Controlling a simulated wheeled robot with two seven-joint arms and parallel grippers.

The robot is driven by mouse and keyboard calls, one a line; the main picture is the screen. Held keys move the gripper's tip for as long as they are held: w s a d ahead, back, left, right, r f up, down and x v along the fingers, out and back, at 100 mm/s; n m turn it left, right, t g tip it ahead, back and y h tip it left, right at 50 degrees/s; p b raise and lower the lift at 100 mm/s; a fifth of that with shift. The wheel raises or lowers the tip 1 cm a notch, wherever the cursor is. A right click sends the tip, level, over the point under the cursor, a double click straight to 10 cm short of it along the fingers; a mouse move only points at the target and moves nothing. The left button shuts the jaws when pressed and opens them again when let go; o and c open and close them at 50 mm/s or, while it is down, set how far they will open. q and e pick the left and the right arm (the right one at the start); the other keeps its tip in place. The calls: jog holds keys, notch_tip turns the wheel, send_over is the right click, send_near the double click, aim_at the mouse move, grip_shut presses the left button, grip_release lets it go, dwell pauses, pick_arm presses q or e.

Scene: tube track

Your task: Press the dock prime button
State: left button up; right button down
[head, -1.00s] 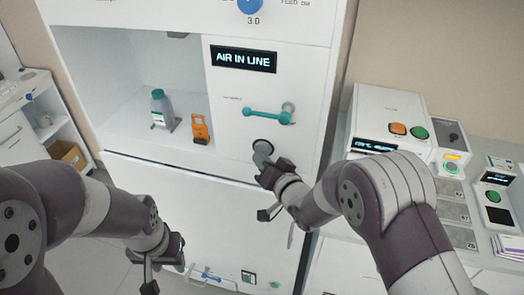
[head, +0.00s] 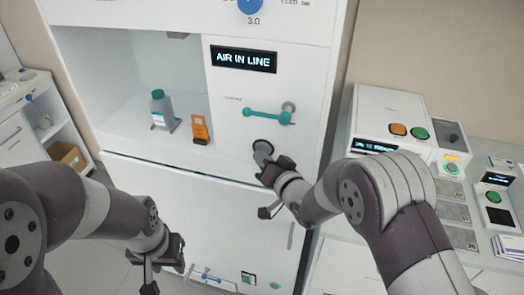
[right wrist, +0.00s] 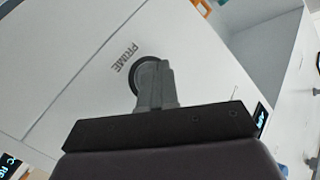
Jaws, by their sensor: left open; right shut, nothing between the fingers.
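The prime button (head: 262,144) is a round, dark-rimmed spot on the white dock front, below the teal lever (head: 268,115). In the right wrist view the word PRIME stands beside its dark ring (right wrist: 146,75). My right gripper (head: 262,155) is shut and empty, its fingertips over the button. The fingers (right wrist: 154,84) hide most of the button face, so I cannot tell whether they touch it or how far it is pushed in. My left gripper (head: 148,287) is open and low at the left, apart from the dock.
A display (head: 244,59) above the lever reads AIR IN LINE. A grey bottle (head: 160,112) and an orange holder (head: 200,128) stand in the open bay at left. A white device (head: 385,115) with orange and green buttons stands on the right counter.

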dwell(0.5)
jog(key=shift+s+a, duration=0.2)
jog(key=shift+s, duration=0.6)
jog(key=s, duration=0.1)
jog(key=s+a, duration=0.1)
jog(key=s, duration=0.2)
jog(key=shift+s+a, duration=0.3)
jog(key=shift+s, duration=0.05)
dwell(2.1)
